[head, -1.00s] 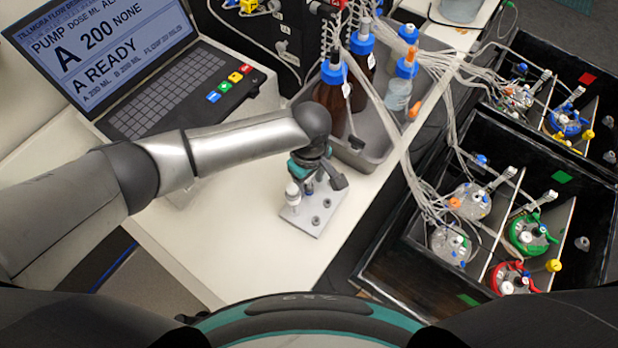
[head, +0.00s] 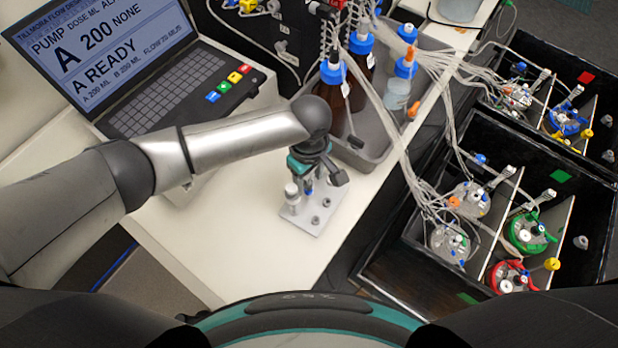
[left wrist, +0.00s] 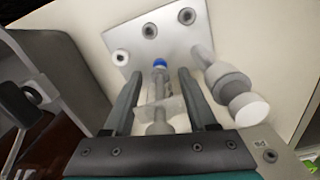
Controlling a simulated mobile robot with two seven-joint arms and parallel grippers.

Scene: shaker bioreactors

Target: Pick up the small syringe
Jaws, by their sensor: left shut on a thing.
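The small syringe (left wrist: 158,88) has a clear barrel and a blue tip, and it sits between the fingers of my left gripper (left wrist: 161,78) in the left wrist view. The gripper is shut on it. In the head view my left gripper (head: 308,180) is over the light grey holder plate (head: 318,222), and the syringe is mostly hidden by it. The plate, with several round sockets, also shows in the left wrist view (left wrist: 170,38). A larger white-capped syringe (left wrist: 232,85) stands beside the right finger; it also shows in the head view (head: 292,194). My right gripper is not in view.
A grey tray (head: 372,152) with blue-capped bottles stands just behind the gripper. A laptop (head: 165,90) is at the left. Black boxes (head: 400,268) with bioreactor vessels and tubing lie to the right. The white bench front is clear.

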